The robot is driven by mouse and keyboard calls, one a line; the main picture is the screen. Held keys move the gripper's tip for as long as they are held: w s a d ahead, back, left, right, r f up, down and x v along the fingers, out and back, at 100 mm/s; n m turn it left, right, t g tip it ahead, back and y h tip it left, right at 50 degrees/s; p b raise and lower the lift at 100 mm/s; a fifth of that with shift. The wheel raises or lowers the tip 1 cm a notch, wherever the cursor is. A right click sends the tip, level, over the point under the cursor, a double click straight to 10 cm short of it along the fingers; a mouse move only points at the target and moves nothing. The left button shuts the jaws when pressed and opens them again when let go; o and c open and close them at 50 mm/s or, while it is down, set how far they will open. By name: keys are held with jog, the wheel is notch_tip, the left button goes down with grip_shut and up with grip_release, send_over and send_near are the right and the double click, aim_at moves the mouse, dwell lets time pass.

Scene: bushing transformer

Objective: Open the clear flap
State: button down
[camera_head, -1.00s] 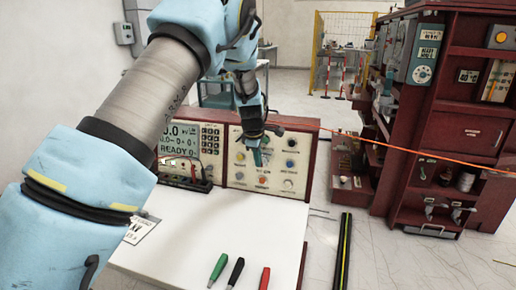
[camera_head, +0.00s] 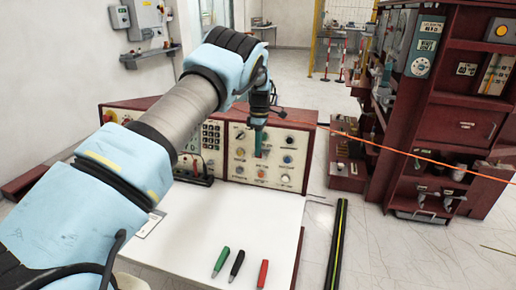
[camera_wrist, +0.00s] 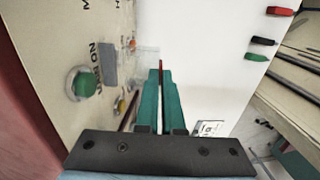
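My gripper (camera_head: 259,146) is in front of the cream control panel (camera_head: 238,172) of the red console. In the wrist view its teal fingers (camera_wrist: 161,88) are close together, with a thin dark red strip showing between and beyond the tips. A faint, see-through piece (camera_wrist: 146,52) that looks like the clear flap stands out from the panel, just beyond and left of the fingertips. I cannot tell whether the fingers touch it. An orange button (camera_wrist: 132,44) and a yellow button (camera_wrist: 120,107) are near it. In the head view I cannot make out the flap.
A large green button (camera_wrist: 80,84) is on the panel. The white desktop (camera_head: 190,250) below is mostly clear, with green (camera_head: 221,262), black (camera_head: 236,268) and red (camera_head: 263,273) pen-like items near its front. A red cabinet (camera_head: 440,110) stands at right.

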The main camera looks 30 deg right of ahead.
dwell(0.5)
jog(key=c, duration=1)
grip_release()
jog(key=shift+c, duration=0.2)
jog(key=shift+w+r, duration=0.1)
jog(key=shift+r, duration=0.05)
notch_tip(320, 180, up, 10)
jog(key=w+d+b, duration=0.1)
jog(key=b, duration=0.2)
jog(key=shift+r+b, duration=0.25)
jog(key=shift+b, duration=0.15)
